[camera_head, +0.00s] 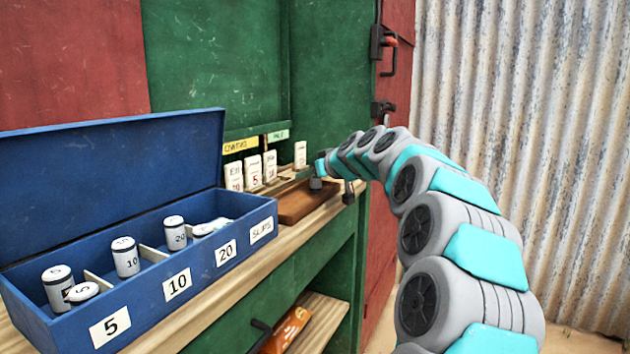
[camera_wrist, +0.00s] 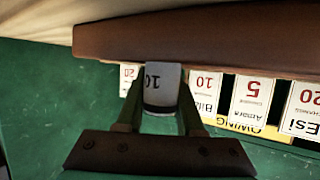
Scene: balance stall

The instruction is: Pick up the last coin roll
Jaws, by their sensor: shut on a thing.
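My gripper (camera_head: 332,190) is at the brown wooden tray (camera_head: 292,213), at the right end of the counter. In the wrist view its two fingers (camera_wrist: 160,105) are shut on a white coin roll marked 10 (camera_wrist: 162,82), close against the edge of the tray (camera_wrist: 200,42). I cannot tell whether the roll touches the tray. In the head view the held roll is hidden by the gripper. Other rolls stand in the blue box: one in the 5 section (camera_head: 57,287) beside a tilted one (camera_head: 82,292), one in the 10 section (camera_head: 125,257), one in the 20 section (camera_head: 175,232).
The blue box (camera_head: 225,262) has its lid up and a slips section at right. Name cards (camera_head: 253,171) stand behind the tray by the OWING label (camera_head: 241,145); one card (camera_head: 300,154) stands apart by the green label (camera_head: 278,135). An orange object (camera_head: 288,330) lies on the shelf below.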

